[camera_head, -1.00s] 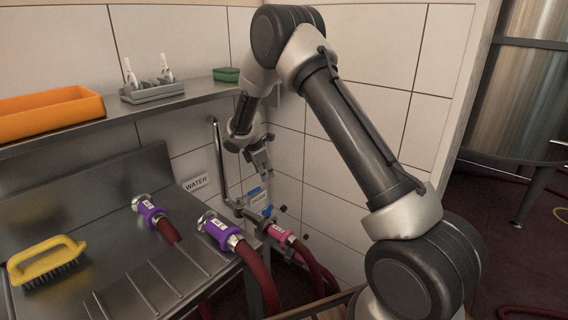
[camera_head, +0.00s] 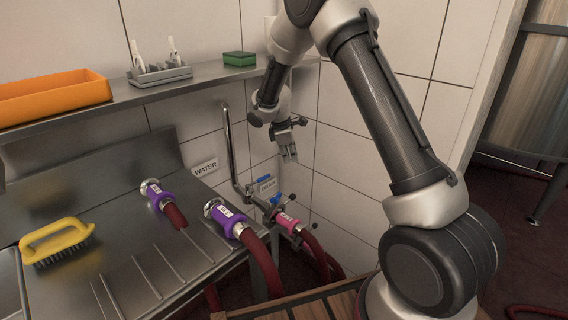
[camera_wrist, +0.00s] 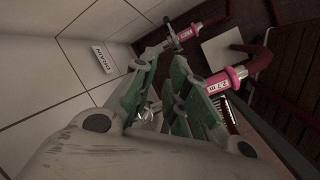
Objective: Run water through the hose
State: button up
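My gripper (camera_head: 289,152) hangs in the corner, right of the water pipe and above the pink coupling, touching nothing. Its green-padded fingers (camera_wrist: 170,80) are apart and empty. The bent steel water pipe (camera_head: 229,150) rises beside the WATER sign (camera_head: 205,168). Blue valve handles (camera_head: 264,181) sit low by the DRAIN sign (camera_head: 267,188). A dark red hose with a pink collar (camera_head: 287,222) sits at the low fittings. The wrist view shows two pink collars, one nearer (camera_wrist: 226,80) and one farther (camera_wrist: 184,34). Two hoses with purple collars (camera_head: 160,196) (camera_head: 228,220) lie on the drainboard.
The steel drainboard (camera_head: 110,215) holds a yellow brush (camera_head: 56,240). The shelf above carries an orange bin (camera_head: 50,97), a grey rack (camera_head: 160,75) and a green sponge (camera_head: 239,59). Tiled walls close in the corner. A wooden slatted surface (camera_head: 335,303) lies below my arm.

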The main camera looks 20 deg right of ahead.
aim_at(258, 181)
jog(key=f+y, duration=0.1)
jog(key=f, duration=0.1)
jog(key=a+f+m, duration=0.1)
jog(key=f, duration=0.1)
jog(key=f+m+t+y, duration=0.1)
jog(key=f, duration=0.1)
jog(key=shift+s+a+y, duration=0.1)
jog(key=shift+a+y, duration=0.15)
jog(key=shift+y, duration=0.05)
grip_shut()
jog(key=w+a+f+m+t+y, duration=0.4)
jog(key=f+m, duration=0.4)
jog(key=f, duration=0.2)
jog(key=shift+w+a+t+y, duration=0.15)
jog(key=shift+w+t+y, duration=0.15)
jog(key=shift+w+t, duration=0.7)
